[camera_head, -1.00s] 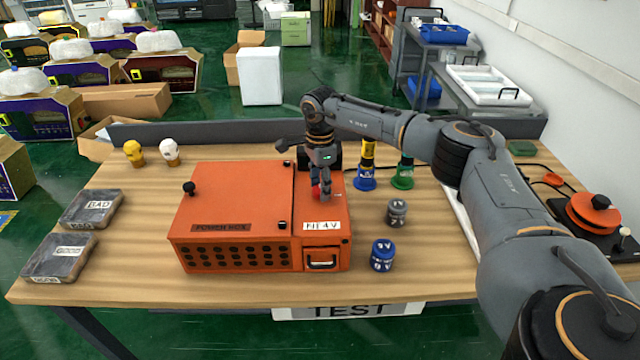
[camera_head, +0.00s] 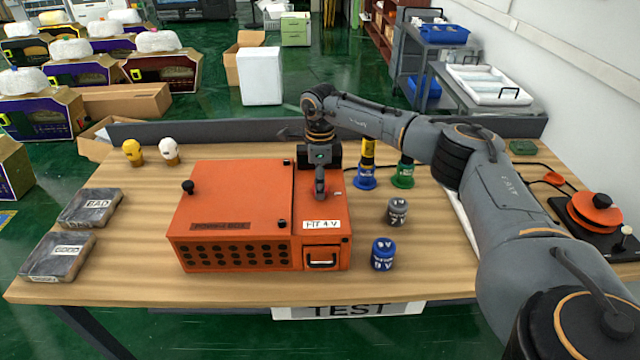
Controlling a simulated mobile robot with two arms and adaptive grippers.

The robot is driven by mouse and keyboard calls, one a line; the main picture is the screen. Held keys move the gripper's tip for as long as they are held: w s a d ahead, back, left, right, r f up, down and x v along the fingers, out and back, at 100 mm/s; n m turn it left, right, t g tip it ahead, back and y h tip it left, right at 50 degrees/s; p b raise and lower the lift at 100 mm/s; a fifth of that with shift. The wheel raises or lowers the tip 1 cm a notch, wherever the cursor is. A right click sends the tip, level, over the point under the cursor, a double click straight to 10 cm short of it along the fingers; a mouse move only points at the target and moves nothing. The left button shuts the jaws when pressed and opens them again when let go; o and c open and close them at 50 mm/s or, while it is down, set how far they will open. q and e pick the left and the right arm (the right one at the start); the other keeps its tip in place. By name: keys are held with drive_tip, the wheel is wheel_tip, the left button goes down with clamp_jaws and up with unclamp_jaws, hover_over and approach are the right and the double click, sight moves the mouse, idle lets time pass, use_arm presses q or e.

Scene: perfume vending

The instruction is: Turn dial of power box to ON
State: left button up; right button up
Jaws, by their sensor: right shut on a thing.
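The orange power box (camera_head: 235,205) stands in the middle of the wooden table, with a dark grille on its front and a small white label on its right section. My right gripper (camera_head: 320,192) points down over the top of that right section. It is shut on the dial, which the fingers almost wholly hide; its ON and OFF marks cannot be read. My left gripper is not in view.
Blue (camera_head: 383,254) and grey (camera_head: 397,212) battery cylinders stand right of the box. Blue-based and green-based posts (camera_head: 403,175) stand behind them. Blocks labelled BAD (camera_head: 92,208) and GOOD (camera_head: 58,256) lie at left. A red-topped device (camera_head: 595,212) sits at far right.

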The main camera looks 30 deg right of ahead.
drive_tip(key=m, duration=1.2)
drive_tip(key=shift+r+m, duration=0.1)
drive_tip(key=shift+m, duration=0.3)
idle(0.3)
drive_tip(key=o, duration=1.2)
drive_tip(key=shift+c, duration=0.2)
drive_tip(key=shift+r, duration=0.25)
wheel_tip(320, 180, up, 11)
drive_tip(key=shift+r, duration=0.2)
